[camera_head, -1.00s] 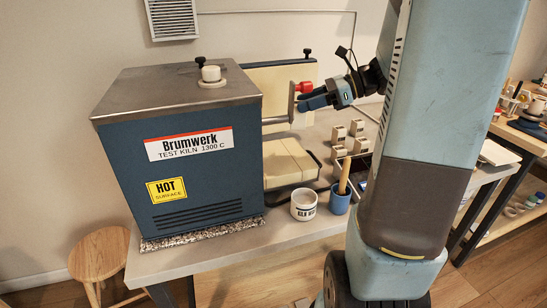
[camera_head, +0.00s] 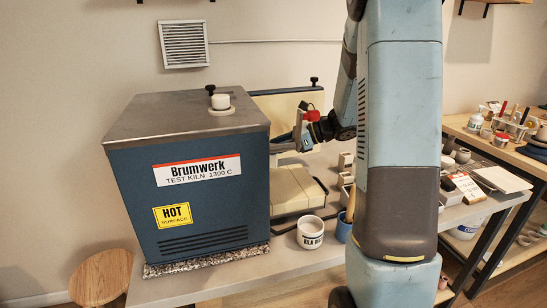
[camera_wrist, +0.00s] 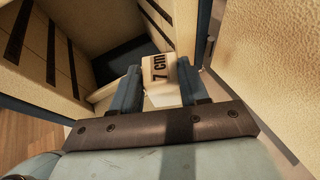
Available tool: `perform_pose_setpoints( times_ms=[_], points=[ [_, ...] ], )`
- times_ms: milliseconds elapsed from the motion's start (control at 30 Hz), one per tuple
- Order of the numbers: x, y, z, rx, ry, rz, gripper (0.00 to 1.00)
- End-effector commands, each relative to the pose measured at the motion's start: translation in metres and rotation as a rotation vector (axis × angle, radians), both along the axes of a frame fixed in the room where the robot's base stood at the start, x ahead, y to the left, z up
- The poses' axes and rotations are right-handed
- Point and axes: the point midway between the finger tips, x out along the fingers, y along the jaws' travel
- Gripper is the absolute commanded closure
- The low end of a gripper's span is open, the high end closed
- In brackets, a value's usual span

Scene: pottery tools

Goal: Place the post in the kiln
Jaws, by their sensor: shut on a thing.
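The blue kiln (camera_head: 205,225) stands on the table at the left, with its open side facing right. Its cream-lined door (camera_head: 285,103) stands open behind my gripper. In the wrist view, the kiln's cream inner wall (camera_wrist: 40,50) has dark slots, and a dark area lies deeper inside. My gripper (camera_wrist: 160,88) is shut on a pale post (camera_wrist: 159,68) marked "7 cm", held between blue fingers at the kiln opening. In the head view, my gripper (camera_head: 290,146) is beside the kiln's right edge. The post cannot be made out there.
A red knob (camera_head: 311,115) sits close to my gripper, in front of the door. A white mug (camera_head: 311,232) and a blue cup (camera_head: 344,230) stand in front. Small pale blocks (camera_head: 345,161) stand to the right, partly behind my arm. A side table (camera_head: 500,150) holds pottery tools.

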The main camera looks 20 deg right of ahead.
Motion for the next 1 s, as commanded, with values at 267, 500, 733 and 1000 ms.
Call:
perform_pose_setpoints(
  times_ms=[267,500,733,1000],
  points=[
    [0.009,0.007,-0.013,0.0,0.001,0.002,0.92],
    [0.009,0.006,-0.041,0.0,0.0,0.0,0.92],
    [0.009,0.006,-0.042,-0.001,-0.002,0.001,0.92],
    [0.009,0.006,-0.042,-0.001,-0.001,0.002,0.35]
  ],
)
